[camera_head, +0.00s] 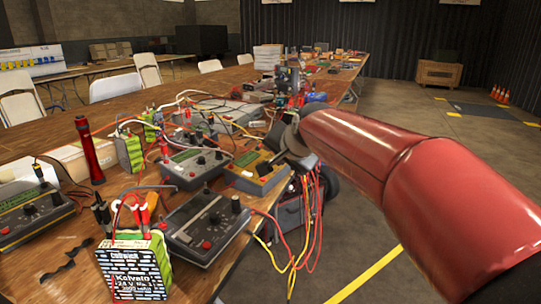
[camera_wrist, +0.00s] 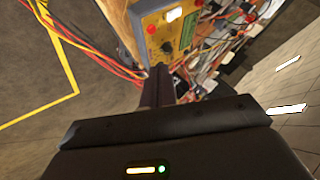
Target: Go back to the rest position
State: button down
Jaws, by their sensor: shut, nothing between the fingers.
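My gripper (camera_wrist: 158,86) shows in the wrist view, its dark fingers together and with nothing between them. It points at the edge of the table, close to a yellow charger (camera_wrist: 165,30) with red knobs. In the head view my red arm reaches in from the right, and its end is beside the yellow charger (camera_head: 257,172) near the table's right edge. The fingers are mostly hidden there behind the wrist and cables. I cannot tell whether they touch the charger.
The wooden table (camera_head: 85,255) holds several chargers, a Kolvald battery (camera_head: 133,266), a green battery (camera_head: 129,151) and a red flashlight (camera_head: 89,150). Red and yellow cables (camera_head: 296,235) hang off its right edge. Floor right of the table is open, with orange cones (camera_head: 500,95) far back.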

jog(key=s+d+f+n+g+h, duration=0.1)
jog(key=s+d+f, duration=0.4)
jog(key=s, duration=0.5)
jog(key=s+d+f+n+g+h, duration=0.1)
jog(key=s+d+f+n, duration=0.2)
jog(key=s, duration=0.7)
jog(key=s+d+f+n+g+h, duration=0.1)
jog(key=s+d+f+g, duration=0.1)
jog(key=s+d+f, duration=0.4)
jog(key=s+d, duration=0.1)
jog(key=s, duration=0.4)
jog(key=shift+f+n, duration=0.3)
jog(key=shift+n, duration=0.1)
